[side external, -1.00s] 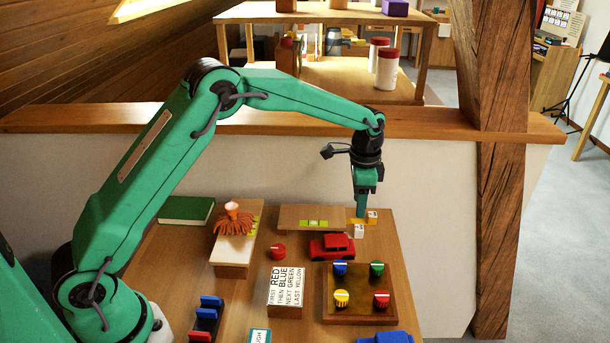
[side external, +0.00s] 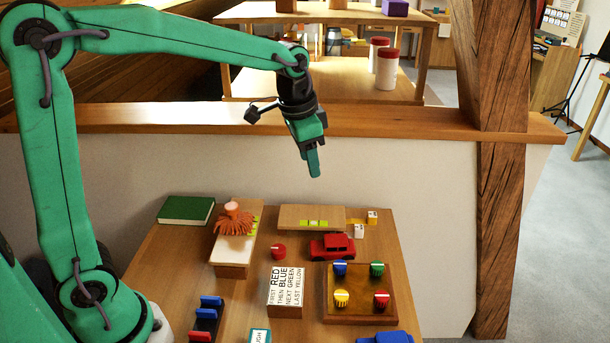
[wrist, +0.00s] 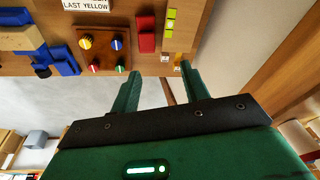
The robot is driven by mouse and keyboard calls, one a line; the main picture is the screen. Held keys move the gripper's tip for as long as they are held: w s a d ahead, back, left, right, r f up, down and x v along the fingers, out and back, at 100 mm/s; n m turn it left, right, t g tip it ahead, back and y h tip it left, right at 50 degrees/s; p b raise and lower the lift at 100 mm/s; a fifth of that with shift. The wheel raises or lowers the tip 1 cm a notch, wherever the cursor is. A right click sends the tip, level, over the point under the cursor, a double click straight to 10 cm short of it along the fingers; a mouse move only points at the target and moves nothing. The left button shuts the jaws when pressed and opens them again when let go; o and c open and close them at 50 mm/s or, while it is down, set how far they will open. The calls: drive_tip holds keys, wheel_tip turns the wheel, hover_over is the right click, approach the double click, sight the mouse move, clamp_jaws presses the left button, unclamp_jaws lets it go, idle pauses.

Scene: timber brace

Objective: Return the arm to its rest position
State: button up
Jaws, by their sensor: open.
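My gripper (side external: 313,165) is raised well above the table in the side external view, in front of the pale low wall. It is tilted, with its fingers pointing down and slightly right. In the wrist view my gripper (wrist: 160,82) shows two green fingers spread apart with nothing between them. My green arm is bent up at the left of the side view, with its forearm running across the top.
Below on the wooden table (side external: 190,255) are a red car (side external: 332,246), a board of coloured knobs (side external: 360,312), a green book (side external: 186,209), a printed sign block (side external: 286,288) and small white cubes (side external: 359,231). A timber post (side external: 503,170) stands at the right.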

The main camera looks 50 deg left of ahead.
drive_tip(key=s+a+n+t, duration=0.3)
drive_tip(key=s+n, duration=0.2)
drive_tip(key=s, duration=1.5)
drive_tip(key=shift+s+r, duration=0.4)
drive_tip(key=shift+r, duration=0.05)
drive_tip(key=shift+a, duration=0.1)
drive_tip(key=o, duration=0.8)
drive_tip(key=shift+w+r, duration=0.1)
drive_tip(key=shift+w, duration=0.05)
drive_tip(key=o, duration=0.4)
drive_tip(key=shift+w+d+r, duration=0.1)
drive_tip(key=shift+w+d, duration=0.1)
drive_tip(key=shift+d, duration=0.05)
drive_tip(key=w+d+n+g, duration=0.1)
drive_tip(key=w+d+n, duration=0.1)
drive_tip(key=w+d, duration=0.35)
drive_tip(key=w+d+f+n+g, duration=0.1)
drive_tip(key=w+d+n+g, duration=0.15)
drive_tip(key=d, duration=0.65)
drive_tip(key=w+d+n+g, duration=0.1)
drive_tip(key=w+d+n, duration=0.1)
drive_tip(key=w+d, duration=0.4)
drive_tip(key=s+d+f+n, duration=0.1)
drive_tip(key=d+f, duration=0.4)
drive_tip(key=d, duration=0.6)
drive_tip(key=shift+d+n+g, duration=0.15)
drive_tip(key=shift+n+g, duration=0.3)
drive_tip(key=shift+n, duration=0.3)
